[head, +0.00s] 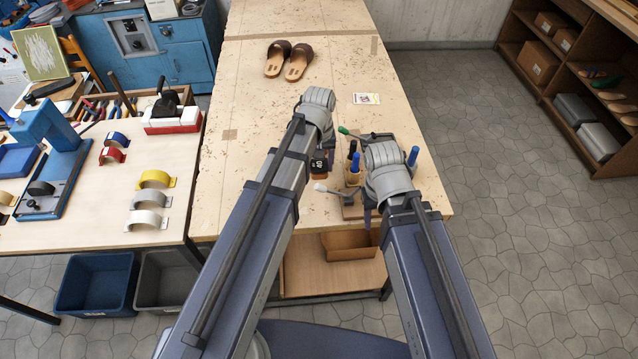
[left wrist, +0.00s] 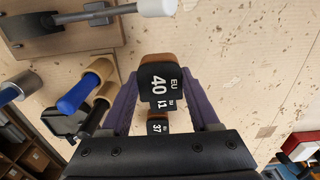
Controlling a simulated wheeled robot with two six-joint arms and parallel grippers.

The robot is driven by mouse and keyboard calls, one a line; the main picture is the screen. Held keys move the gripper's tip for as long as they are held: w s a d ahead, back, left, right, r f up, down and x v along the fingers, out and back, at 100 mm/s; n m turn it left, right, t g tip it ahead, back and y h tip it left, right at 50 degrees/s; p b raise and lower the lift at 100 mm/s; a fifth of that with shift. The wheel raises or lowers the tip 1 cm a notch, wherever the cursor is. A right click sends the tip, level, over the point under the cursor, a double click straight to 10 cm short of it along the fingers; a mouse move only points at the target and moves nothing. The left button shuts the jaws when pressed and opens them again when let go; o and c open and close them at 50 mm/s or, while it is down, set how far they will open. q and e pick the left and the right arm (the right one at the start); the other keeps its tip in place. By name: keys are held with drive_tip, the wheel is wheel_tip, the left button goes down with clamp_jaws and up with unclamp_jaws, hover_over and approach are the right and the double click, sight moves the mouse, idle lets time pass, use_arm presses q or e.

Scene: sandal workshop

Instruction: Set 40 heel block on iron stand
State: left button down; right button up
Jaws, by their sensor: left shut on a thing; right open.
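The black heel block marked EU 40 (left wrist: 160,82), with a brown edge, sits between the purple fingers of my left gripper (left wrist: 161,94), which is shut on it. It also shows in the head view (head: 320,166), below my left wrist. A second dark block and one marked 37 (left wrist: 158,126) show just beyond it; whether they touch it is unclear. A dark iron piece on a wooden board (left wrist: 115,42), seemingly the iron stand (left wrist: 35,24), is at the upper left of the wrist view. My right gripper (head: 370,215) is open by the table's front right, mostly hidden by its arm.
Blue- and black-handled tools in wooden holders (left wrist: 103,68) stand near the iron piece. A pair of sandals (head: 290,62) and a card (head: 366,98) lie farther back. The table's middle (head: 250,110) is largely clear.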

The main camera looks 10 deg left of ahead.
sight(319, 178)
use_arm(q)
drive_tip(key=shift+f+b, duration=2.5)
drive_tip(key=shift+f, duration=0.55)
drive_tip(key=shift+f, duration=0.1)
drive_tip(key=shift+f, duration=0.15)
drive_tip(key=shift+c, duration=0.6)
unclamp_jaws()
drive_tip(key=shift+r, duration=0.2)
wheel_tip(319, 178, up, 12)
drive_tip(key=p, duration=1.2)
drive_tip(key=shift+r, duration=0.1)
drive_tip(key=shift+s, duration=0.15)
